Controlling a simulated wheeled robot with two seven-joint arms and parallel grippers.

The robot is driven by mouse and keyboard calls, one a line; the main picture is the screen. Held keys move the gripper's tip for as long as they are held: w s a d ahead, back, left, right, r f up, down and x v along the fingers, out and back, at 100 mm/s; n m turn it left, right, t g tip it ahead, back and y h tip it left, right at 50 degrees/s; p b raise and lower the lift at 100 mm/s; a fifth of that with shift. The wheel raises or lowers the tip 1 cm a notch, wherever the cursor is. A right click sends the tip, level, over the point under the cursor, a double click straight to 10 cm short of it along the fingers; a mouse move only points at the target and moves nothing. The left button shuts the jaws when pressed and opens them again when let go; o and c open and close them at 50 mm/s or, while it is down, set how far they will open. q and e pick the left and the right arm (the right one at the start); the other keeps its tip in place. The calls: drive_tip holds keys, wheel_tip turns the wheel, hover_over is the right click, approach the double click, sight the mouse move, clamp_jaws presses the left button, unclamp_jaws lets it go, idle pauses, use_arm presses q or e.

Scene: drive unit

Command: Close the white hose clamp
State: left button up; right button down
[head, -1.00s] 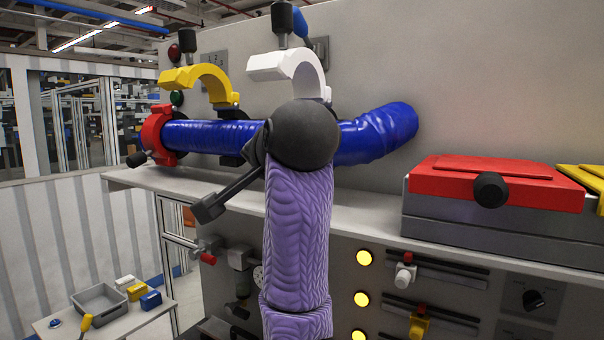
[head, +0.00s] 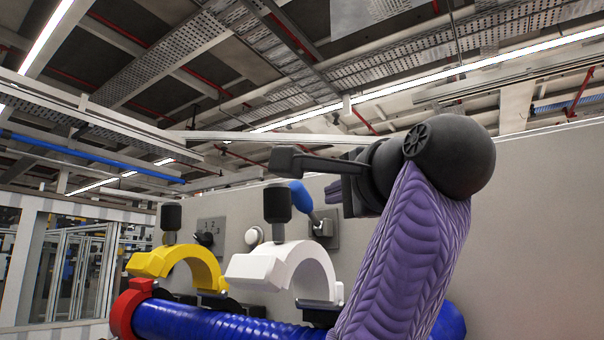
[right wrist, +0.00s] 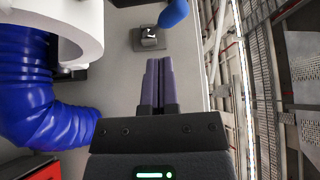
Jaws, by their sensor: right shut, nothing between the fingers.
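The white hose clamp (head: 285,270) stands raised, its arc tilted up above the blue hose (head: 215,322), with a black knob (head: 277,205) on top. It looks open. In the right wrist view, part of the white clamp (right wrist: 65,22) shows at the upper left, above the blue hose (right wrist: 40,95). My right gripper (head: 280,161) is up above the white clamp, its fingers pointing left, apart from the clamp. In the right wrist view its fingers (right wrist: 159,65) are together and empty. My left gripper is not in view.
A yellow clamp (head: 180,262) stands raised to the left of the white one, with a red ring (head: 128,308) below it. A blue-handled lever (head: 302,197) sticks out from the grey wall (head: 540,230) behind.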

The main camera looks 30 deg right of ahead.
sight(303, 244)
drive_tip(key=d+p+x, duration=0.1)
drive_tip(key=p+x, duration=0.1)
drive_tip(key=x, duration=0.3)
drive_tip(key=a, duration=0.2)
drive_tip(key=s+a, duration=0.1)
drive_tip(key=a, duration=0.1)
drive_tip(key=shift+a+f+p, duration=0.25)
drive_tip(key=shift+a+p, duration=0.05)
drive_tip(key=shift+p, duration=0.1)
drive_tip(key=shift+w+d+f, duration=0.15)
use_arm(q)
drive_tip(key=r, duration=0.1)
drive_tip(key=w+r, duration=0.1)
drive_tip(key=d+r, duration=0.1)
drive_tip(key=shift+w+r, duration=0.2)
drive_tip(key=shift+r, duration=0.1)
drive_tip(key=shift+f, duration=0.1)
